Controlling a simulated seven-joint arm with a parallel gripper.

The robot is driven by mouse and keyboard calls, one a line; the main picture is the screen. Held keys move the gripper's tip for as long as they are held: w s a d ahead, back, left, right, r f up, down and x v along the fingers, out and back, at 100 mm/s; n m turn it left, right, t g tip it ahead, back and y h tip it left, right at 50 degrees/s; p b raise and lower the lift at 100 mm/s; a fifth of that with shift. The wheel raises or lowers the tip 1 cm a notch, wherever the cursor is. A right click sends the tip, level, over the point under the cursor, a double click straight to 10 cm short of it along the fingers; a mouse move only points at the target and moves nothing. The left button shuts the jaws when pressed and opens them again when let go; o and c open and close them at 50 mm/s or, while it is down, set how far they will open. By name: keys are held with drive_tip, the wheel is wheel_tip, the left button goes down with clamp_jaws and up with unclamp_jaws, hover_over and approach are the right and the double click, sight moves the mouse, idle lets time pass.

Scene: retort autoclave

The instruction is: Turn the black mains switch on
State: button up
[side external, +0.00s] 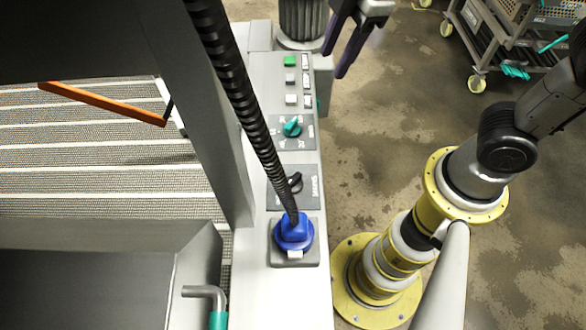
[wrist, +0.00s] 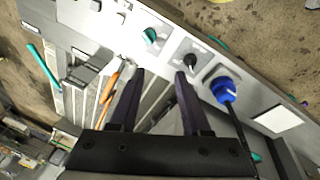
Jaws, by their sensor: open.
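The black mains switch (side external: 296,182) is a small rotary knob on a dark plate on the pale control panel (side external: 254,190). In the side view the thick black cable partly covers it. In the wrist view the switch (wrist: 190,61) shows clearly beyond the right fingertip. My gripper (side external: 335,62) is open and empty near the panel's far end, at the top of the side view, apart from the switch. In the wrist view both dark fingers of my gripper (wrist: 160,73) are spread with nothing between them.
A teal knob (side external: 291,127) and several push buttons sit farther up the panel. A blue plug (side external: 294,233) with the black ribbed cable (side external: 238,88) stands just below the switch. An orange bar (side external: 103,103) lies left. A wheeled cart (side external: 510,45) stands at upper right.

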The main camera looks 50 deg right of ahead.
drive_tip(key=a+f+n+g, duration=0.2)
drive_tip(key=a+f+n, duration=0.15)
drive_tip(key=a, duration=0.35)
drive_tip(key=h, duration=0.1)
hover_over(293, 178)
wheel_tip(293, 178, down, 5)
drive_tip(key=shift+n+g, duration=0.3)
drive_tip(key=shift+n, duration=0.15)
wheel_tip(293, 178, down, 14)
drive_tip(key=shift+r, duration=0.2)
clamp_jaws()
